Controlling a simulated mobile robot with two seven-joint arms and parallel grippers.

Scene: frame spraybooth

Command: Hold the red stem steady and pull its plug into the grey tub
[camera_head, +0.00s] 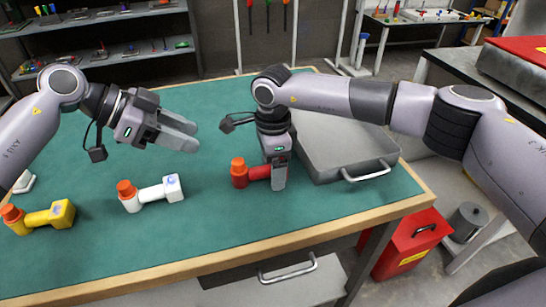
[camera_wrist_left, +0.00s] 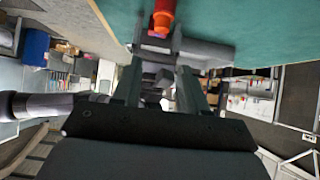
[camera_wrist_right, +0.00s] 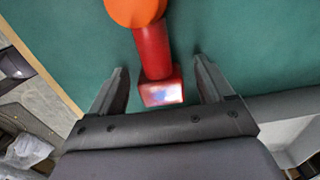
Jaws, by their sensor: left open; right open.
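The red stem (camera_head: 257,173) lies on the green table in the head view, its orange-red plug (camera_head: 238,166) at the left end. My right gripper (camera_head: 278,183) points down over the stem's right end. In the right wrist view, the stem's square end (camera_wrist_right: 160,92) sits between the open fingers (camera_wrist_right: 163,82), with visible gaps at both sides. My left gripper (camera_head: 196,137) is open and empty above the table, up and left of the plug. The left wrist view shows an orange plug (camera_wrist_left: 163,14) beyond its fingers. The grey tub (camera_head: 326,177) stands right of the red stem.
A white stem (camera_head: 155,193) with an orange plug and a yellow stem (camera_head: 45,218) with an orange plug lie to the left. A wooden edge (camera_head: 240,255) borders the table's front. A red box (camera_head: 410,243) stands below on the right.

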